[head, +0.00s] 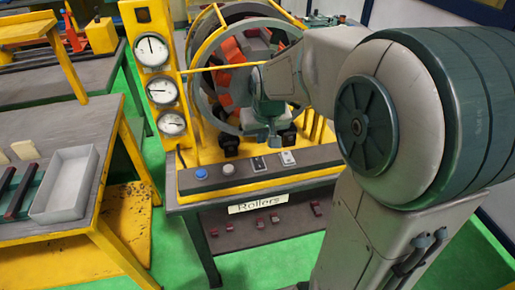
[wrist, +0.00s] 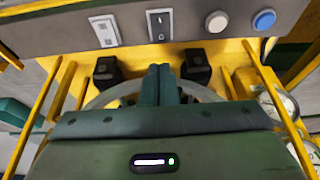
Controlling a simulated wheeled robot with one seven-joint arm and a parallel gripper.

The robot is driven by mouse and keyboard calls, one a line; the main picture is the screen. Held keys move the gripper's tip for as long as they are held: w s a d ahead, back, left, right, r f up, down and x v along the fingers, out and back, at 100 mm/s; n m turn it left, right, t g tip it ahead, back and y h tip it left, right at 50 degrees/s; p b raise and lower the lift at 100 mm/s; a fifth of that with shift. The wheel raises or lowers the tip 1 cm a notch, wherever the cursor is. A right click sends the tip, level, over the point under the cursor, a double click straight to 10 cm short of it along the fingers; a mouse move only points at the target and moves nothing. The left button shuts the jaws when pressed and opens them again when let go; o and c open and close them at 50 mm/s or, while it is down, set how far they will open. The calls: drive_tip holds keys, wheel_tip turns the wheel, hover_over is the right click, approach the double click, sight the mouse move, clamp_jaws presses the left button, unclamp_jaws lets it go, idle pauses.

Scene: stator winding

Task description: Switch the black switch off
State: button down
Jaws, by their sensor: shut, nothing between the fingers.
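The black switch (head: 259,163) sits in a white-framed plate on the grey control panel (head: 220,184), between the white button and the white switch. It also shows in the wrist view (wrist: 160,26), at the top middle. Its on or off position is too small to tell. My gripper (head: 264,142) is above and behind the panel, in front of the stator ring. In the wrist view my gripper (wrist: 160,72) has its two dark green fingers together, with nothing between them. The fingertips are in line with the black switch and appear apart from it.
A blue button (head: 201,173), a white button (head: 228,169) and a white switch (head: 288,158) share the panel. The stator ring (head: 203,97) and yellow bars surround my gripper. Dark blocks (wrist: 107,71) flank the fingers. Gauges (head: 152,51) stand at left; a "Rollers" label (head: 258,203) hangs below.

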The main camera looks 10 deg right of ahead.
sight(259, 158)
drive_tip(key=x, duration=0.6)
drive_tip(key=s+x, duration=0.1)
drive_tip(key=x, duration=0.2)
drive_tip(key=shift+f, duration=0.15)
drive_tip(key=shift+w+d+p, duration=0.1)
drive_tip(key=shift+p, duration=0.25)
